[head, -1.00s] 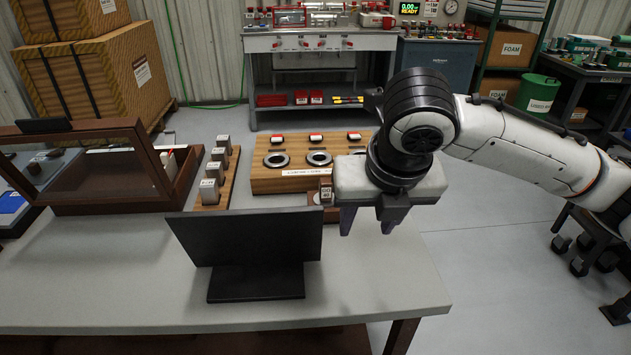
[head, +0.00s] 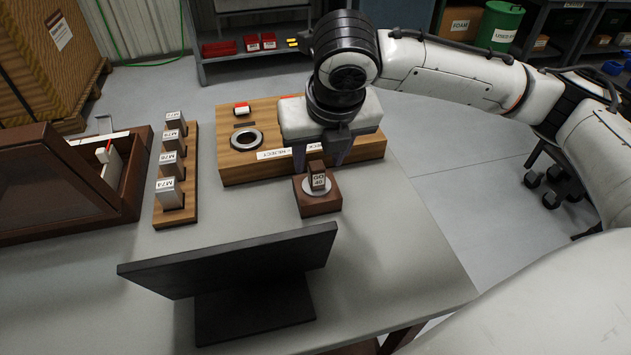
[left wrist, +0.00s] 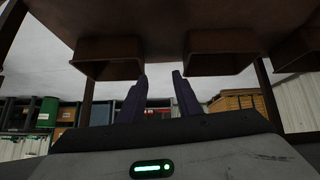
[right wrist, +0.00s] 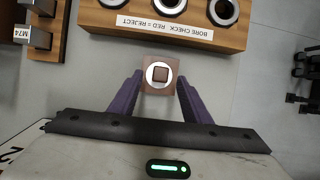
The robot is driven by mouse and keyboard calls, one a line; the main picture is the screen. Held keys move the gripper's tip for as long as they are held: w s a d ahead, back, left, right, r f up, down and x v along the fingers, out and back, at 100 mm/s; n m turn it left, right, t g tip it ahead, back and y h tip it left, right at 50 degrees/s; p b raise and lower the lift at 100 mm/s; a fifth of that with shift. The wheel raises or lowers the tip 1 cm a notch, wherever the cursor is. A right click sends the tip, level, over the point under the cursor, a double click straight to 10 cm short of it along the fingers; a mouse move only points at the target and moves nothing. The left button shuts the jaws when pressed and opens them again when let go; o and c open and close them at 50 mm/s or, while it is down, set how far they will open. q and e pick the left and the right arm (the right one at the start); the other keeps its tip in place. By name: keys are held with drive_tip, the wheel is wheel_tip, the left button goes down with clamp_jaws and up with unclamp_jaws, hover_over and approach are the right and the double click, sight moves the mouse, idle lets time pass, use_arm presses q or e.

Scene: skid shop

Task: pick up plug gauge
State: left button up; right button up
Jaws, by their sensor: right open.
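The plug gauge (head: 319,180) stands upright in a small brown block (head: 318,203) on the grey table; its dark top carries a GO label. In the right wrist view the plug gauge (right wrist: 160,74) shows from above as a square top inside a pale ring. My right gripper (head: 318,160) is open and points down at the gauge, its fingers overlapping the gauge's surroundings in the head view. In the right wrist view the two fingers (right wrist: 160,88) stand on either side of the block, with nothing gripped. My left gripper (left wrist: 160,92) is open and empty, below brown beams.
A wooden bore check board (head: 235,172) with rings lies behind the gauge. A rack of M-labelled blocks (head: 160,215) and a brown case (head: 135,185) stand left. A black screen (head: 225,265) stands in front. The table's right side is clear.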

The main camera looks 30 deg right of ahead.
sight(317, 166)
drive_tip(key=x, duration=0.5)
drive_tip(key=shift+f+b, duration=0.1)
drive_tip(key=shift+b, duration=0.25)
clamp_jaws()
